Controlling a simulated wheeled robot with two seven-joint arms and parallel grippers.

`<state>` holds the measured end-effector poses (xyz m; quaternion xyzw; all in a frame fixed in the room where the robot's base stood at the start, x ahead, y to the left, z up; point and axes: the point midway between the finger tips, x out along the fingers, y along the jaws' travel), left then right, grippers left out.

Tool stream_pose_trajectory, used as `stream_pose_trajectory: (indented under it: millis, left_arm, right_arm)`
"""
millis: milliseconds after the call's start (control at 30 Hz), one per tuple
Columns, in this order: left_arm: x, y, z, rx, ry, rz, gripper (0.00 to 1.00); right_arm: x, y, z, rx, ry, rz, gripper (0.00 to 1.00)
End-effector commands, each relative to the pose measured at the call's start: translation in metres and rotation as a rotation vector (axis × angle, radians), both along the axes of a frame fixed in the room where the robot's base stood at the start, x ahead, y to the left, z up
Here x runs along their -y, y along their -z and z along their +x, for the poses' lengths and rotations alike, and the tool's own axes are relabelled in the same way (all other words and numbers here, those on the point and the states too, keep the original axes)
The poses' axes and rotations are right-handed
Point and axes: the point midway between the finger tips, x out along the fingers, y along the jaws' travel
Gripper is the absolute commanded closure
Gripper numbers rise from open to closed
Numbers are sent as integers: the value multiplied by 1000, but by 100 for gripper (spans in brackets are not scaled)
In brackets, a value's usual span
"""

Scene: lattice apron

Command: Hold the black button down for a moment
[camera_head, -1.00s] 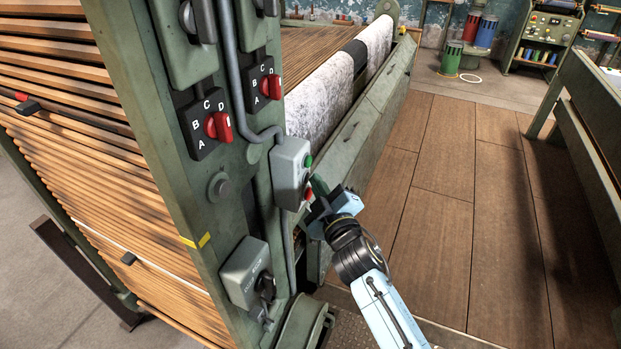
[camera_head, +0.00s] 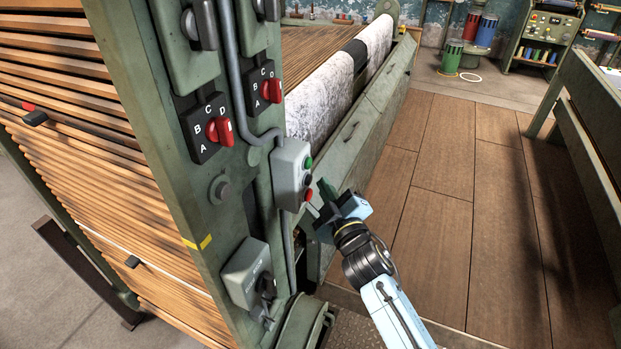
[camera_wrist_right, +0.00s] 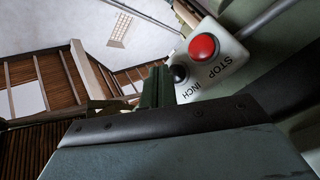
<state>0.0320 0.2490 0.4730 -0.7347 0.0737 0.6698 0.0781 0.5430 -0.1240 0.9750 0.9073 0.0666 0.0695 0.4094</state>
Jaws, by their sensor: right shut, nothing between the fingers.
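The black button (camera_head: 307,180) sits between a green button and a red button on a pale grey control box (camera_head: 286,172) on the machine's post. In the right wrist view the black button (camera_wrist_right: 180,73) shows beside the word INCH, below the red STOP button. My right gripper (camera_head: 323,188) is shut and empty, just right of the box, with a small gap to the black button in the head view. Its fingertips (camera_wrist_right: 158,76) show just left of the black button in the right wrist view. The button looks unpressed. My left gripper is not in view.
Red rotary switches (camera_head: 220,130) sit on the post above the box. A grey switch box (camera_head: 245,273) is below it. A green machine beam (camera_head: 350,135) runs behind my right gripper. The wooden floor (camera_head: 455,220) to the right is open.

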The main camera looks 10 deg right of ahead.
Motion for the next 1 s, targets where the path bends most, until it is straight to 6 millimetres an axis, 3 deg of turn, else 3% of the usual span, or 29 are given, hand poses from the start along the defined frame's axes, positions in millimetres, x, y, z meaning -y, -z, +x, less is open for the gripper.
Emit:
stream_pose_trajectory:
  millis: [267, 733, 1000]
  left_arm:
    - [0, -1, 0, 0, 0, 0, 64]
    - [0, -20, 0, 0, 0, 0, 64]
    - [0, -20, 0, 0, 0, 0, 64]
  right_arm:
    - [2, 0, -1, 0, 1, -1, 100]
    - [38, -1, -25, -1, 0, -1, 100]
    - [42, 1, -28, -1, 1, 0, 100]
